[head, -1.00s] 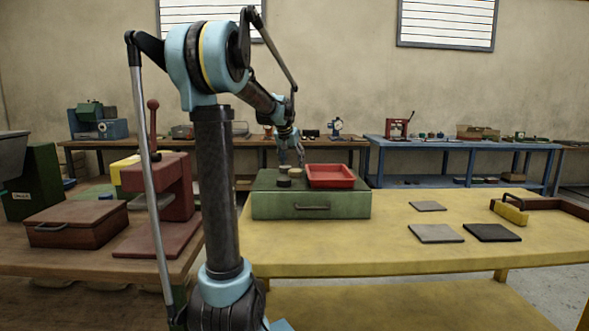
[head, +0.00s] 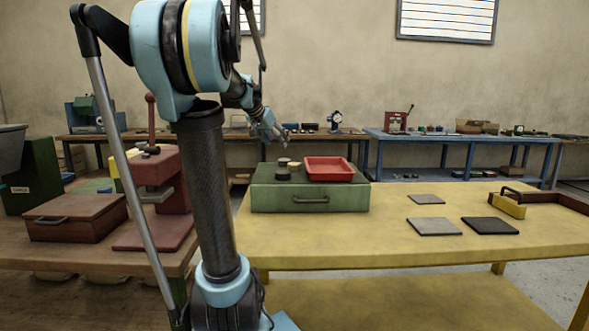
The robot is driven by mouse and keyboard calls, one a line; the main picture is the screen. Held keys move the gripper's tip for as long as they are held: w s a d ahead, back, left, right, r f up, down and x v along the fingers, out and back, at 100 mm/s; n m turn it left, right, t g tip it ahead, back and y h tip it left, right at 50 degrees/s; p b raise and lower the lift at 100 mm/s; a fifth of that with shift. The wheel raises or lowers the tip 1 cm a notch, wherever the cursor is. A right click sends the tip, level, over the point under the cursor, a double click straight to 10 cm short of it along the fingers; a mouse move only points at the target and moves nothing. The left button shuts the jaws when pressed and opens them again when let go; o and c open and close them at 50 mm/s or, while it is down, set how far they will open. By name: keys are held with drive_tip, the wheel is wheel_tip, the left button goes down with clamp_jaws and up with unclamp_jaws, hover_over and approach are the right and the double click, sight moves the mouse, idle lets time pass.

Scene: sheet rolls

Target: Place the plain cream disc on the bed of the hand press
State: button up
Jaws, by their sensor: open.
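The cream disc (head: 294,166) lies on top of the green chest (head: 268,198), left of a red tray. Two darker discs (head: 283,174) are close beside it; small size hides any markings. My gripper (head: 282,136) is open and empty, above the discs in the picture, apart from them. The red hand press (head: 158,169) stands on the brown table at the left, with a lever on top. Its flat bed plate (head: 150,236) shows bare at the front, partly crossed by my arm's rod.
The red tray (head: 330,170) sits on the chest. Grey and black plates (head: 490,225) lie on the yellow table (head: 350,235). A brown lidded box (head: 75,217) is left of the press. My arm column stands between the two tables. The yellow table's middle is clear.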

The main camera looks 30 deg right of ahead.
approach(294, 163)
drive_tip(key=f, duration=0.1)
drive_tip(key=d+f, duration=0.1)
drive_tip(key=shift+w+d+f, duration=0.1)
drive_tip(key=shift+w+f, duration=0.05)
drive_tip(key=shift+f, duration=0.2)
drive_tip(key=shift+d+x, duration=0.2)
drive_tip(key=shift+x, duration=2.5)
drive_tip(key=shift+r, duration=0.2)
drive_tip(key=c, duration=0.9)
drive_tip(key=shift+r, duration=0.1)
drive_tip(key=shift+c, duration=0.2)
